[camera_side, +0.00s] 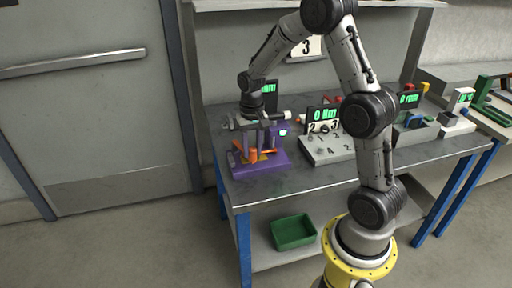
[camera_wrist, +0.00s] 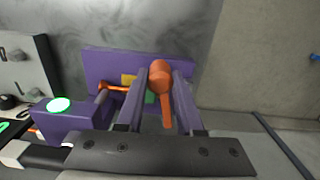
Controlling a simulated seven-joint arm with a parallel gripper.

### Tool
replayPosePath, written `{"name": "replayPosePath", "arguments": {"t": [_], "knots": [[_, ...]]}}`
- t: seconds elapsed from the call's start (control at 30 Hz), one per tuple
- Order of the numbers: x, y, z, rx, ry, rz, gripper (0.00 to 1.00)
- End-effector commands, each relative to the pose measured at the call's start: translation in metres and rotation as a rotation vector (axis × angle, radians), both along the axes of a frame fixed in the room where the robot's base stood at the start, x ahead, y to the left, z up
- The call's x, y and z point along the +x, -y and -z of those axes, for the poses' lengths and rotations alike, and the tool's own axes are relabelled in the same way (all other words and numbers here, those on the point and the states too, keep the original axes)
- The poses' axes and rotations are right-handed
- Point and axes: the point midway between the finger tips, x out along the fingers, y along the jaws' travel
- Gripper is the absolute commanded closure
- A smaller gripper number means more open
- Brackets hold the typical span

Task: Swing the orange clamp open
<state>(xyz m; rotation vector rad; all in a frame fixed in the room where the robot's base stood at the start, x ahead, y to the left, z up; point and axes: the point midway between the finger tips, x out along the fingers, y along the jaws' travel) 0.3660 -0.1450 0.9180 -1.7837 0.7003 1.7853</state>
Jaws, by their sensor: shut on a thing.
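The orange clamp (camera_side: 253,153) sits on the purple fixture (camera_side: 245,169) at the left end of the bench. In the wrist view the orange clamp (camera_wrist: 160,76) shows a round knob end and a narrow arm pointing down the picture. My gripper (camera_side: 251,147) reaches down over the fixture from above. In the wrist view my gripper (camera_wrist: 160,82) has one finger on each side of the clamp's knob and is shut on it. The purple fixture (camera_wrist: 205,66) lies beneath, with a yellow patch, a green patch and a thin orange rod to the left. Exact finger contact is partly hidden.
A lit green button (camera_wrist: 59,104) is on the fixture's purple block, close to my gripper. A grey numbered block (camera_side: 325,149) stands to the right, with display screens (camera_side: 325,114) behind. The bench's left edge is near. A green bin (camera_side: 294,232) is on the lower shelf.

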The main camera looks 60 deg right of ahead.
Motion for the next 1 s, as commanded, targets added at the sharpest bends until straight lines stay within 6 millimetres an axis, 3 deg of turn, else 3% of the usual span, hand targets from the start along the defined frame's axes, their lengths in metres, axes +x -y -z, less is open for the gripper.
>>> {"name": "replayPosePath", "arguments": {"t": [0.5,1.0], "knots": [[0.04,-0.041,-0.002,0.0,0.006,0.466,1.0],[0.073,-0.055,-0.002,0.0,0.006,0.783,1.0]]}}
